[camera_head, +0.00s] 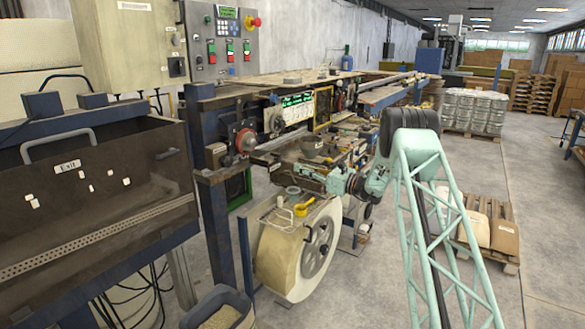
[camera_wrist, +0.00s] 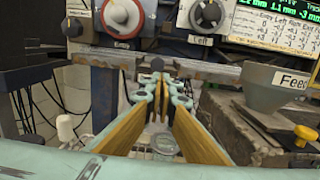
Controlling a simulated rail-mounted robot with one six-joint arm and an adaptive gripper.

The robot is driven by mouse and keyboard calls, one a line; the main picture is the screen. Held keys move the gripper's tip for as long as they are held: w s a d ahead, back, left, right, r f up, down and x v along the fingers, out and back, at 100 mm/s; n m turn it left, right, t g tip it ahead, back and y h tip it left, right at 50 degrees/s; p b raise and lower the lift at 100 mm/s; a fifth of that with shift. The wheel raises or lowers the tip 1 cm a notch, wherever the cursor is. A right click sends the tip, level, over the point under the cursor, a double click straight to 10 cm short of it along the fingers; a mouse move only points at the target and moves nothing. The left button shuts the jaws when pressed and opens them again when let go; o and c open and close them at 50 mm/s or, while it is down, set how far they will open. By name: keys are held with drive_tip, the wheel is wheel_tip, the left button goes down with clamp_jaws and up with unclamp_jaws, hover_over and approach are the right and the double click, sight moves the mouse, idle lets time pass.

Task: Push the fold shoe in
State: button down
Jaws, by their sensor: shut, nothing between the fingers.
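My gripper (camera_wrist: 158,84) is in the middle of the wrist view, its two tan-sided fingers meeting at the tips, shut and empty. The tips point at a grey metal bar (camera_wrist: 215,70) running across the front of the machine; I cannot tell whether they touch it. I cannot pick out the fold shoe with certainty; the fingers cover part of the area behind their tips. In the head view my gripper (camera_head: 298,169) reaches left toward the machine, below the bar (camera_head: 285,143) and above the large white roll (camera_head: 278,255).
Above the bar are a red knob (camera_wrist: 122,17), a dark knob (camera_wrist: 208,13) over a "Left" label, and a green-text screen (camera_wrist: 275,22). A grey funnel marked "Feed" (camera_wrist: 279,88) and a yellow-knobbed part (camera_wrist: 303,134) stand at right.

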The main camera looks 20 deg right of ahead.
drive_tip(key=v, duration=0.6)
drive_tip(key=shift+d, duration=0.1)
idle(0.5)
